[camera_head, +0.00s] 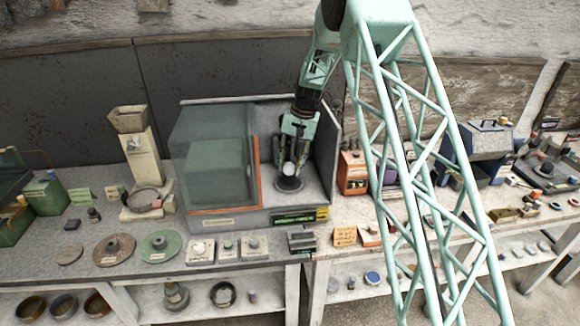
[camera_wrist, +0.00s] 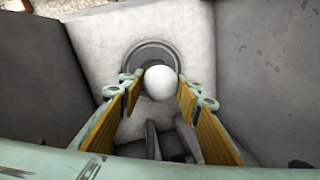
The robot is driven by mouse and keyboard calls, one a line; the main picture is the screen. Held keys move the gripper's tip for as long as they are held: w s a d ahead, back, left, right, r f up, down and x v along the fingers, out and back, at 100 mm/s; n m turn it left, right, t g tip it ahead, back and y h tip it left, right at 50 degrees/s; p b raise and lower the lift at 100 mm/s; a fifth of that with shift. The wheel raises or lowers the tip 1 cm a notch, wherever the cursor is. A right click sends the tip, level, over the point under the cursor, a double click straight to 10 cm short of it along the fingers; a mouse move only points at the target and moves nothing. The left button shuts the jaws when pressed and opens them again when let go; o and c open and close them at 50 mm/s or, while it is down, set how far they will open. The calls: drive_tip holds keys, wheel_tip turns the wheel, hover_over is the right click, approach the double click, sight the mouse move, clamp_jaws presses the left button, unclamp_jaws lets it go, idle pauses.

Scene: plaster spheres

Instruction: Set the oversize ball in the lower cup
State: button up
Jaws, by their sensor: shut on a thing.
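My gripper (camera_head: 297,150) is inside the open-sided cabinet and points down. It is shut on a white ball (camera_head: 289,168). In the wrist view the ball (camera_wrist: 160,83) sits between the two yellow-padded fingers (camera_wrist: 158,88). A dark round cup (camera_head: 290,184) stands on the cabinet floor just below the ball. In the wrist view the grey ringed cup (camera_wrist: 137,58) lies beyond the ball, which overlaps its lower right part. I cannot tell whether the ball touches the cup.
The cabinet's glass panel (camera_head: 212,160) with an orange edge stands left of my gripper, and a side wall (camera_head: 328,160) stands close on the right. Small square plates (camera_head: 200,258) with pale pieces lie on the bench in front. An orange box (camera_head: 352,172) stands outside, right.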

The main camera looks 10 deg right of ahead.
drive_tip(key=shift+f, duration=0.2)
drive_tip(key=o, duration=1)
drive_tip(key=shift+c, duration=0.2)
drive_tip(key=shift+r, duration=0.15)
drive_tip(key=shift+r+p, duration=0.7)
drive_tip(key=shift+r, duration=1.15)
drive_tip(key=shift+r, duration=0.1)
